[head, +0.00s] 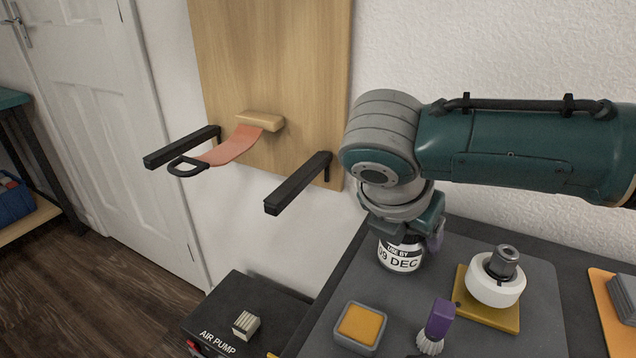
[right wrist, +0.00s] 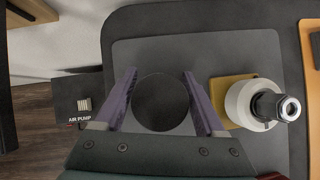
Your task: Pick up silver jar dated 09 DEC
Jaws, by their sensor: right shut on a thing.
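The silver jar (head: 401,255) shows in the head view under my right gripper, its white label reading "USE BY 09 DEC". It stands upright at the back left of the grey mat; I cannot tell whether its base touches the mat. My right gripper (head: 410,232) points down and is shut on the jar, its purple-grey fingers on either side. In the right wrist view the jar's dark round top (right wrist: 161,103) sits between the two fingers (right wrist: 159,78). The gripper hides the jar's upper part in the head view. My left gripper is not in view.
On the grey mat (head: 530,328) are a white round part with a metal top (head: 495,283) on a yellow plate, a purple-handled brush (head: 438,322) and an orange-filled square dish (head: 360,325). The air pump box (head: 255,300) stands left. Two black wall arms (head: 300,183) project nearby.

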